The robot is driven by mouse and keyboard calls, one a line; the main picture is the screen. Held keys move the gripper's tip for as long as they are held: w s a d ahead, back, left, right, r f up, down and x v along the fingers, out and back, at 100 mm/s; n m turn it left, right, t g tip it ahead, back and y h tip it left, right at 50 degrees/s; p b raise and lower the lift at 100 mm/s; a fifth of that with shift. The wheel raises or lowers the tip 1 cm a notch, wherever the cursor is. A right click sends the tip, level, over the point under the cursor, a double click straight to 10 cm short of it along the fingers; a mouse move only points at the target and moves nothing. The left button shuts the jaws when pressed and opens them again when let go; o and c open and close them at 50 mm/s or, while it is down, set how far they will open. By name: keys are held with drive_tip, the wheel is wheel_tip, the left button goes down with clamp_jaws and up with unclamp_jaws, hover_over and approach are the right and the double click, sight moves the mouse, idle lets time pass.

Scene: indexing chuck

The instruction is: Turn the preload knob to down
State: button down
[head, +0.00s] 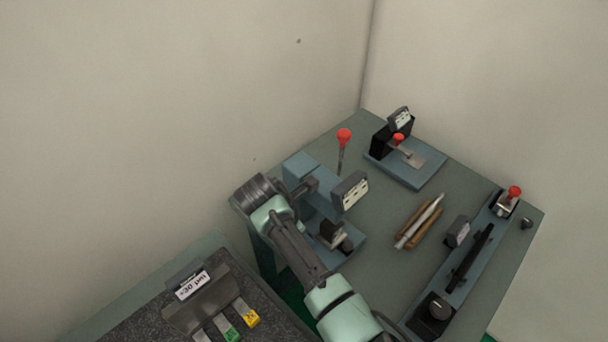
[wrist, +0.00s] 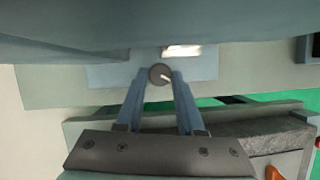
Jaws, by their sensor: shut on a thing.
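A round dark grey knob (wrist: 160,74) with a pale pointer line shows in the wrist view, on a blue-grey housing (wrist: 108,74). The line points roughly to the right in that view. My gripper (wrist: 161,80) has its two blue fingers on either side of the knob, shut on it. In the head view my arm reaches over the left fixture (head: 299,165), and my fingers and this knob are hidden there. A white label (wrist: 182,51) sits beside the knob; its text is unreadable.
A red-tipped lever (head: 344,136) stands behind my wrist. A clamp fixture (head: 420,166) stands at the back right. A long fixture (head: 470,262) with another dark knob (head: 438,309) is on the right. A wooden holder (head: 419,221) lies mid-bench. A dark tray (head: 140,318) is at lower left.

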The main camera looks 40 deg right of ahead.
drive_tip(key=m, duration=0.1)
drive_tip(key=m+g, duration=0.1)
drive_tip(key=m, duration=0.1)
drive_tip(key=m+b, duration=0.1)
drive_tip(key=shift+w+f+g, duration=0.1)
drive_tip(key=shift+w+g, duration=0.15)
drive_tip(key=shift+g, duration=0.15)
drive_tip(key=shift+d+m+g+y+b, duration=0.1)
drive_tip(key=shift+m+g+y+b, duration=0.35)
drive_tip(key=shift+m+b, duration=0.95)
drive_tip(key=shift+m+p, duration=0.35)
drive_tip(key=shift+m, duration=0.15)
drive_tip(key=c, duration=0.5)
unclamp_jaws()
